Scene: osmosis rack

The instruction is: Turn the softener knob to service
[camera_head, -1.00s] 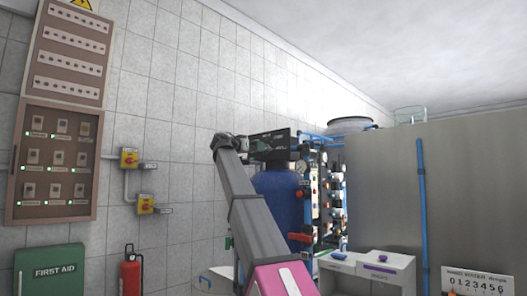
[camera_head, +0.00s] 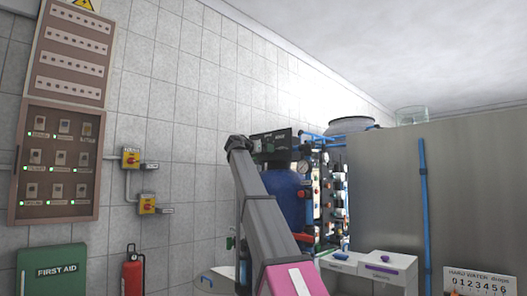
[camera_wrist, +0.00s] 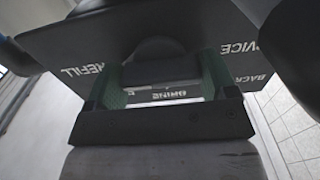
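The softener's dark control plate (camera_wrist: 75,45) fills the upper wrist view. It carries white words reading REFILL, SERVICE, BACK and BRINE, tilted or upside down in this view. The round dark knob (camera_wrist: 165,60) is in the middle of the plate, with a straight bar across it. My gripper (camera_wrist: 163,82) has its two green-padded fingers spread apart, one at each side of the knob's bar. Whether the pads touch the bar is unclear. In the head view the control head (camera_head: 272,143) sits above a blue tank (camera_head: 285,190); my arm hides the knob there.
Pipes and gauges (camera_head: 318,190) stand right of the tank. A large grey panel (camera_head: 385,190) stands farther right, with a low white unit (camera_head: 385,268) before it. The tiled wall (camera_head: 185,90) holds a breaker cabinet (camera_head: 58,165), with a fire extinguisher (camera_head: 132,272) below.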

